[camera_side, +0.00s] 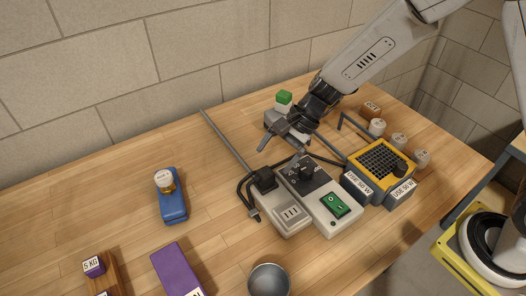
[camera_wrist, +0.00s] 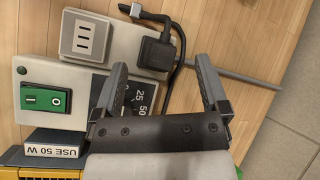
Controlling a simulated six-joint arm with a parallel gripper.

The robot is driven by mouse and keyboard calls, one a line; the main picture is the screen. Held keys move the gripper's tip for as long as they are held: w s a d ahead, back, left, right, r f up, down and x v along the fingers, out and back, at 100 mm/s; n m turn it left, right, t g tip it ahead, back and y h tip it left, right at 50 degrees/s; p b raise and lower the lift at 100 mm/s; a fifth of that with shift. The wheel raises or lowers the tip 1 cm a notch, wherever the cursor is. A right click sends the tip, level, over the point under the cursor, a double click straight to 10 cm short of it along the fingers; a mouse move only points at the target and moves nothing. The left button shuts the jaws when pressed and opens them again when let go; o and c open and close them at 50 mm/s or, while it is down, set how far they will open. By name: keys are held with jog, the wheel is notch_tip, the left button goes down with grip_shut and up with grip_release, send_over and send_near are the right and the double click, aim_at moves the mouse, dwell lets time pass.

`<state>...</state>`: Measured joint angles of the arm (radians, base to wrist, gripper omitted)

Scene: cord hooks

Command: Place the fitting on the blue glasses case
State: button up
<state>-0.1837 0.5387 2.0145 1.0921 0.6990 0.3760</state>
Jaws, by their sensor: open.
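The blue glasses case (camera_side: 173,208) lies on the wooden table, left of centre in the side view. A small brass-coloured piece with a pale labelled top, which looks like the fitting (camera_side: 165,182), stands upright on the far end of the case. My gripper (camera_side: 284,143) is open and empty, above the table behind the grey power units and well to the right of the case. In the wrist view my gripper's two fingers (camera_wrist: 160,65) are spread apart over the dial unit and cord, with nothing held between them. The case and fitting are outside the wrist view.
A grey socket box (camera_side: 289,215) with a black plug and cord adjoins a dial unit with a green switch (camera_side: 336,205). A yellow-framed grille box (camera_side: 381,160) and several small round pieces (camera_side: 399,140) stand to the right. A purple block (camera_side: 178,268) and grey bowl (camera_side: 269,280) are in front.

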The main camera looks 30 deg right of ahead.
jog(key=s+d+r+n+h, duration=0.1)
jog(key=s+d+n+h, duration=0.2)
jog(key=s+d+n, duration=0.3)
jog(key=s+d+r+n+t+h, duration=0.1)
jog(key=s+d+n+h, duration=0.3)
jog(key=d, duration=0.8)
jog(key=s+n, duration=0.2)
jog(key=shift+s+r+n+t, duration=0.3)
jog(key=shift+r, duration=0.05)
